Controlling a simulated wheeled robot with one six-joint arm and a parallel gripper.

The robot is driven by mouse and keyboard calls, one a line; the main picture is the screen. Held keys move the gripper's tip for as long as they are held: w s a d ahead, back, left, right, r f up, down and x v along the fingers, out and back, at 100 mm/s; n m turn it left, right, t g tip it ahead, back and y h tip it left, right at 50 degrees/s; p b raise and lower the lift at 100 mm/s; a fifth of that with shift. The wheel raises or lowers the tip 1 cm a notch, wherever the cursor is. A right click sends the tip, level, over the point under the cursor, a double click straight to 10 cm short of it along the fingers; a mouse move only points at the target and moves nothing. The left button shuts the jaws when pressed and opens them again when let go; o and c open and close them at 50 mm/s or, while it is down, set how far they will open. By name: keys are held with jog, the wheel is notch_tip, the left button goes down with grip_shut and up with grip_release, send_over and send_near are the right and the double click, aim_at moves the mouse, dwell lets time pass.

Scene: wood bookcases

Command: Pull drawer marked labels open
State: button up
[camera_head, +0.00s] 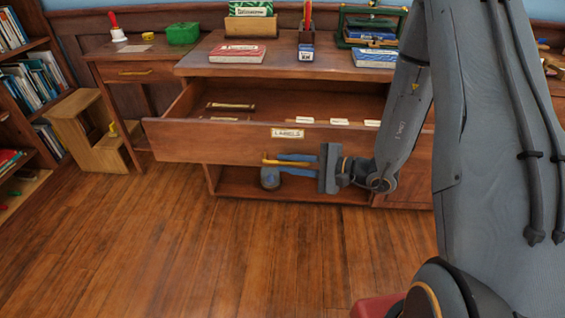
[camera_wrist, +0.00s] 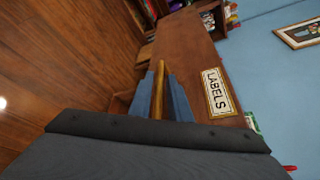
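The wooden drawer (camera_head: 215,142) with a framed "LABELS" plate (camera_head: 287,133) stands pulled out from the desk, its inside open to view. The plate also shows in the wrist view (camera_wrist: 217,93). My gripper (camera_head: 288,163) is at the drawer front, below the plate. In the wrist view, its two blue fingers (camera_wrist: 165,95) lie on either side of the brass handle (camera_wrist: 159,77), close against it. Inside the drawer are a brass-coloured bar (camera_head: 231,106) and several white cards (camera_head: 338,121).
The desk top (camera_head: 290,66) holds a red book (camera_head: 237,53), a pen holder (camera_head: 306,40) and a green case (camera_head: 370,30). A side table (camera_head: 130,55) and wooden steps (camera_head: 90,135) stand left. Open floor (camera_head: 180,240) lies in front.

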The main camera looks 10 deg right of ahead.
aim_at(307, 165)
jog(key=v, duration=0.5)
jog(key=shift+s+d+r, duration=0.1)
jog(key=shift+s+d, duration=0.1)
jog(key=shift+d, duration=0.1)
jog(key=s+a+r+n+g+h, duration=0.35)
jog(key=s+r+n+g, duration=0.2)
jog(key=s, duration=0.45)
jog(key=s+a+r+n+g+h, duration=0.35)
jog(key=s+n+g, duration=0.2)
jog(key=s, duration=0.35)
jog(key=s+d+r+n+t+h+p, duration=0.1)
jog(key=s+d+r+t+h+p, duration=0.1)
jog(key=d+r+h+p, duration=0.4)
jog(key=d+r+t+p, duration=0.1)
jog(key=d+r+p, duration=0.4)
jog(key=d+p, duration=0.1)
jog(key=shift+d+h+p, duration=0.3)
jog(key=shift+d+p, duration=0.05)
jog(key=shift+p, duration=0.35)
